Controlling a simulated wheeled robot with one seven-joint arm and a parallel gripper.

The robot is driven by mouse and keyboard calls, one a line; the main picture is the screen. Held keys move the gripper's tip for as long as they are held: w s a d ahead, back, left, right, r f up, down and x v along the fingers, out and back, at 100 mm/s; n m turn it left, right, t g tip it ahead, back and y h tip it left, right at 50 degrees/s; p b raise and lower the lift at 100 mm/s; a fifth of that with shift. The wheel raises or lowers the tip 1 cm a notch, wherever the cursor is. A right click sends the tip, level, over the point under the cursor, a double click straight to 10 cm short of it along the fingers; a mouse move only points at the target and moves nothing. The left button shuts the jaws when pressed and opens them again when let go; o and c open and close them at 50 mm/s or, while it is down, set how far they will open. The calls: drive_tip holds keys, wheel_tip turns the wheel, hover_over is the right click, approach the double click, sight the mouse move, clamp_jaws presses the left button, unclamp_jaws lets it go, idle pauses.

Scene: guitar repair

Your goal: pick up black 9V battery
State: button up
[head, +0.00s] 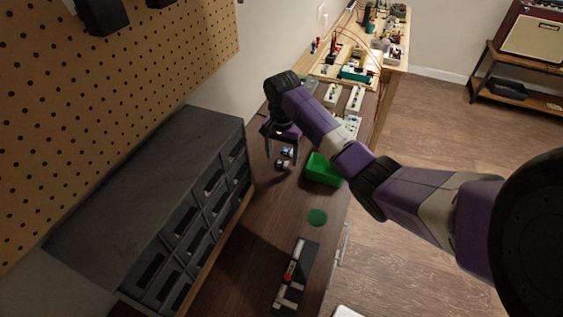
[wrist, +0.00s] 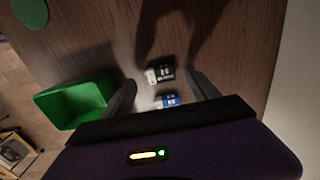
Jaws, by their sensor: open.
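The black 9V battery (wrist: 165,73) lies on the brown wooden bench top, dark with a pale end, in the wrist view. It also shows small in the head view (head: 281,164). A blue and white battery (wrist: 166,101) lies close beside it, nearer my gripper, and shows in the head view (head: 287,152). My gripper (wrist: 160,85) is open and empty above the bench. In the wrist view its two fingers stand to either side of the batteries. In the head view my gripper (head: 282,150) hangs over them. Contact with the bench cannot be told.
A green bin (head: 322,170) stands to the right of the batteries in the head view. A grey drawer cabinet (head: 150,190) stands left, below the pegboard (head: 110,90). A green disc (head: 317,217) and a dark strip with tools (head: 296,278) lie nearer on the bench.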

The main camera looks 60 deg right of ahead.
drive_tip(key=shift+f, duration=1.1)
drive_tip(key=c, duration=1.3)
drive_tip(key=shift+r, duration=0.1)
